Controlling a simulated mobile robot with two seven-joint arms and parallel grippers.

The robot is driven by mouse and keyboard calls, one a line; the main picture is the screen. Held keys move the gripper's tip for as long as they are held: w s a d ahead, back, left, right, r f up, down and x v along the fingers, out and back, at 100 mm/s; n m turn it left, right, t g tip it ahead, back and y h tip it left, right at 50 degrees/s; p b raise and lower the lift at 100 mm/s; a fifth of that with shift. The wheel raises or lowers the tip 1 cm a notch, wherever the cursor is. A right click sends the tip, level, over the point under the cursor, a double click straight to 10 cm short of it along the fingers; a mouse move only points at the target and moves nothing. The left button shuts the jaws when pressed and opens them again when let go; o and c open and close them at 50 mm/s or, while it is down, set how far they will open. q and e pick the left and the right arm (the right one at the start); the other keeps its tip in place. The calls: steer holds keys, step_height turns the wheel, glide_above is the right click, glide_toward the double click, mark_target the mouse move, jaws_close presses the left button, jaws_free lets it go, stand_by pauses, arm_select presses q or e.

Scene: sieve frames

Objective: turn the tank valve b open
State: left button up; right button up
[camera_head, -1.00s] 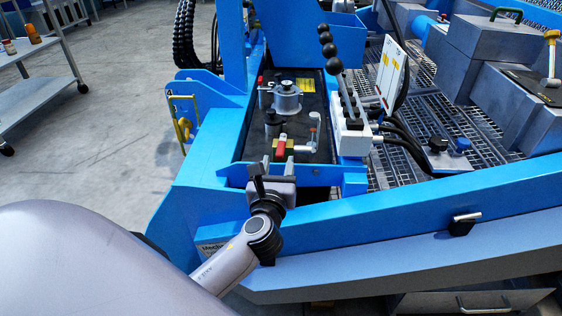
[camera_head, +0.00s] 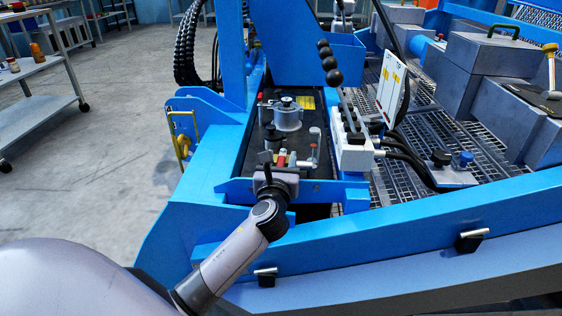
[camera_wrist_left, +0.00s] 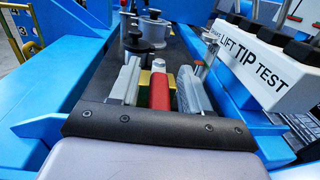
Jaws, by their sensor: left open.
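A valve with a red lever (camera_head: 282,157) sits at the near end of the black tank top (camera_head: 240,150); I cannot read a label that marks it as valve b. My left gripper (camera_head: 279,168) is open at this lever. In the left wrist view the red lever (camera_wrist_left: 160,91) stands between the two grey fingers, with a small gap seen on its right side. A brass-coloured part (camera_wrist_left: 144,82) shows beside the lever, partly hidden by the left finger. Whether a finger touches the lever, I cannot tell. My right gripper is not in view.
A silver cap (camera_head: 287,115) and a dark knob (camera_head: 272,137) stand behind the lever. A silver pipe (camera_head: 315,146) rises to its right. A white control block (camera_head: 352,145) with black-knobbed levers is further right. A blue frame edge (camera_head: 335,190) runs in front.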

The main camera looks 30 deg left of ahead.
arm_select(q)
steer(key=shift+c, duration=0.3)
jaws_close()
